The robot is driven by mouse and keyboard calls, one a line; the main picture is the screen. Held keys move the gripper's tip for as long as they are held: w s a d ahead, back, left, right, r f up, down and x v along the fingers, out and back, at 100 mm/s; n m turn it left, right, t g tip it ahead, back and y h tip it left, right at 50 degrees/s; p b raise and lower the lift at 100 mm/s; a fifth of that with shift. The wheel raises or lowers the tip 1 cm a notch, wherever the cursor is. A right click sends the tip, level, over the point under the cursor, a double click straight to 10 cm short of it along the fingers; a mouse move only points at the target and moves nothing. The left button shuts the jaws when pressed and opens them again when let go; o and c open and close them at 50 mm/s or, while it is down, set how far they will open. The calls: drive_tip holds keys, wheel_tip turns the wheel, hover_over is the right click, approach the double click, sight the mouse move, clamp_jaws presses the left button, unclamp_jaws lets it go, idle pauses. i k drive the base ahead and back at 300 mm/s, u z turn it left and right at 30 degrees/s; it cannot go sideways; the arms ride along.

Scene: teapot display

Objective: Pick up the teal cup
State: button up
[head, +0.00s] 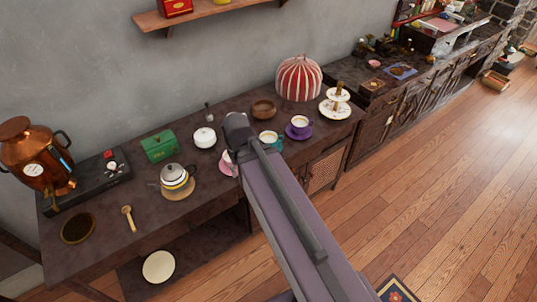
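The teal cup (267,138) stands upright on the dark counter, right of the upper end of my arm. Its rim and pale inside show, and a teal saucer (278,146) shows at its right. My arm hides part of the cup's lower left side. My arm runs from the bottom right up to a dark joint just left of the cup. My gripper's fingers do not show.
A purple cup (299,122) stands close right of the teal cup. A pink cup (227,159) is left of my arm, partly covered. A wooden bowl (263,109), white pot (204,137) and striped teapot (175,177) also stand on the counter (115,225).

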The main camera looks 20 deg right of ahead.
sight(270, 136)
drive_tip(key=k, duration=1.1)
drive_tip(key=z, duration=0.75)
drive_tip(key=i, duration=1)
